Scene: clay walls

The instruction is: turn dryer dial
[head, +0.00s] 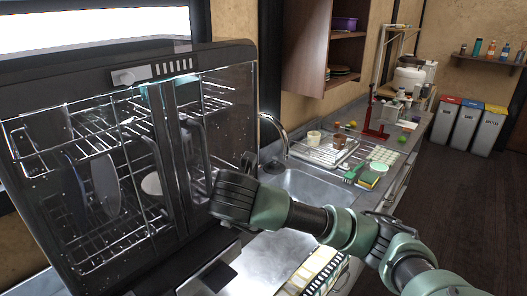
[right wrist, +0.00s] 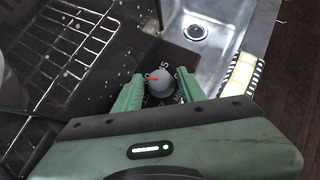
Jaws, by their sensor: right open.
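The dryer (head: 168,130) is a large dark cabinet with clear panels and wire racks, standing at the left in the head view. Its dial (right wrist: 155,84) is a round grey knob with a red mark, on a dark face with white lettering in the right wrist view. My right gripper (right wrist: 160,76) is open, with its green fingers on either side of the dial. I cannot tell whether they touch it. In the head view my right gripper (head: 228,200) is at the dryer's lower right, and the dial cannot be made out there. My left gripper is not in view.
A metal sink (head: 312,186) with a curved faucet (head: 274,130) lies right of the dryer. A dish rack (head: 325,150), a sponge (head: 369,180) and a green brush (head: 353,172) are beyond it. Several bins (head: 465,127) stand at the far right. The dark floor (head: 450,200) is clear.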

